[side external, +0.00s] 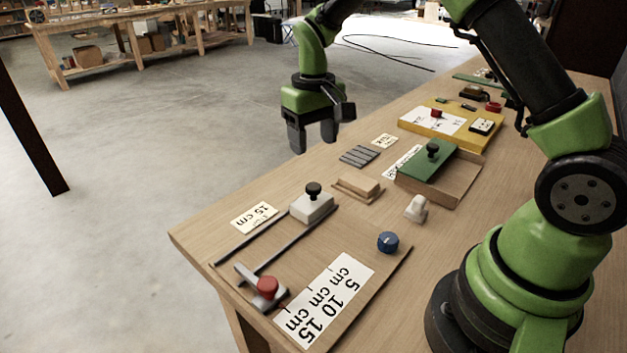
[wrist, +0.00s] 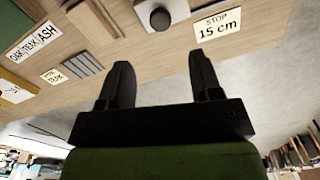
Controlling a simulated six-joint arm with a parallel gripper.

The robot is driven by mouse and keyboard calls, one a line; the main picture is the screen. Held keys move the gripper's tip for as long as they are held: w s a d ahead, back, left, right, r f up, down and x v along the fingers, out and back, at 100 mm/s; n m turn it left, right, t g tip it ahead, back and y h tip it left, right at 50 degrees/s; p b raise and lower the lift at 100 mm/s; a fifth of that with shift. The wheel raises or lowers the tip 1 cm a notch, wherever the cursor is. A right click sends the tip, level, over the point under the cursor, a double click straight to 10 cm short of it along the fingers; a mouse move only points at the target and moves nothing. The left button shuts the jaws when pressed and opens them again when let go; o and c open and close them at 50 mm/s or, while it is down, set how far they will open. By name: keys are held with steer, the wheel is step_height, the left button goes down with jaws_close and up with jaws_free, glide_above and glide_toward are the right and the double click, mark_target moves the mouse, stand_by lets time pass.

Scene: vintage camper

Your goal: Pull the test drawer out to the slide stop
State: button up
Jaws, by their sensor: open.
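A light grey block with a black knob, which I take to be the test drawer (side external: 311,208), sits at the far end of two dark rails (side external: 287,248) on a wooden board. The wrist view shows the drawer and its knob (wrist: 160,17) at the top edge, partly cut off. A "STOP 15 cm" label (wrist: 217,25) lies beside it; it also shows in the side view (side external: 254,217). My gripper (side external: 314,138) is open and empty in the air, above and beyond the drawer, near the bench's far edge. Its fingers (wrist: 160,65) point toward the bench, apart from the drawer.
A red-knobbed clamp (side external: 267,287) and a blue knob (side external: 388,242) are on the board with a centimetre scale (side external: 325,298). A wooden block (side external: 358,188), white fitting (side external: 416,208), green-lidded box (side external: 427,162) and grey strips (side external: 359,156) stand nearby. Floor lies past the bench edge.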

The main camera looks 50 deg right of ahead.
mark_target(313, 186)
step_height(313, 186, down, 10)
steer(key=shift+r, duration=0.15)
stand_by(0.3)
